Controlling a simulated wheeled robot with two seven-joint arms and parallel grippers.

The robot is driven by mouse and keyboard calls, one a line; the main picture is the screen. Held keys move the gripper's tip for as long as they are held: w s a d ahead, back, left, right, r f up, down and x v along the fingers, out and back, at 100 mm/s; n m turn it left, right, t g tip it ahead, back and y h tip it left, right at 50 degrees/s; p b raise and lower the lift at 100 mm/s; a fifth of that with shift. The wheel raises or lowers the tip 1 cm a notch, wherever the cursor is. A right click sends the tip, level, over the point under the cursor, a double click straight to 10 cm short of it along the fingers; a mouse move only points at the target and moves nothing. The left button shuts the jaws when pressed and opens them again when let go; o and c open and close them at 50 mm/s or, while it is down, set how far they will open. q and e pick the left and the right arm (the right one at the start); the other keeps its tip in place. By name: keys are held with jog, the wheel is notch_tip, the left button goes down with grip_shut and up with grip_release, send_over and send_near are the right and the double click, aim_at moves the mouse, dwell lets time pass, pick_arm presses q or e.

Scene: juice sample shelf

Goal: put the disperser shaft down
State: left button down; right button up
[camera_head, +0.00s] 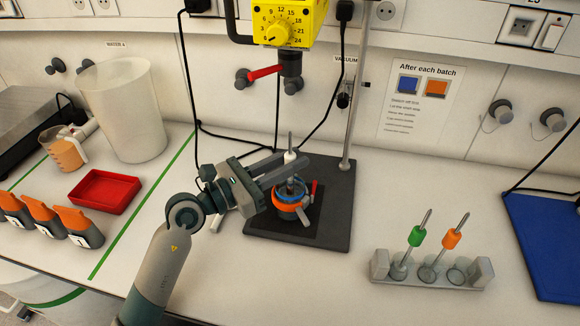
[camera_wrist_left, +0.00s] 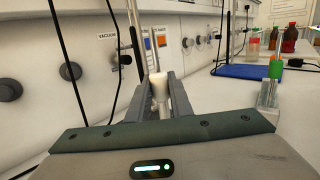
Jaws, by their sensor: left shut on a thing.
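My left gripper (camera_head: 284,168) is shut on the disperser shaft (camera_head: 289,157), a thin grey rod with a white collar. The shaft stands about upright between the fingers, above or in the vessel with the orange ring (camera_head: 289,207) on the dark stand base; I cannot tell if its lower end is inside. In the left wrist view the white collar (camera_wrist_left: 159,84) sits between the two fingertips, with the rod rising above it. A clear rack (camera_head: 425,276) at the right holds a green-collared shaft (camera_head: 418,236) and an orange-collared shaft (camera_head: 452,238); its right-hand place looks empty. My right gripper is not in view.
The yellow drive unit (camera_head: 290,22) hangs above on a stand with an upright rod (camera_head: 358,90). A blue mat (camera_head: 548,245) lies right. The bench before the rack is clear.

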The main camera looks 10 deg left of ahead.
pick_arm(q)
jog(key=shift+f, duration=1.15)
jog(key=c, duration=1.6)
grip_release()
jog(key=shift+r, duration=0.2)
jog(key=shift+a, duration=0.1)
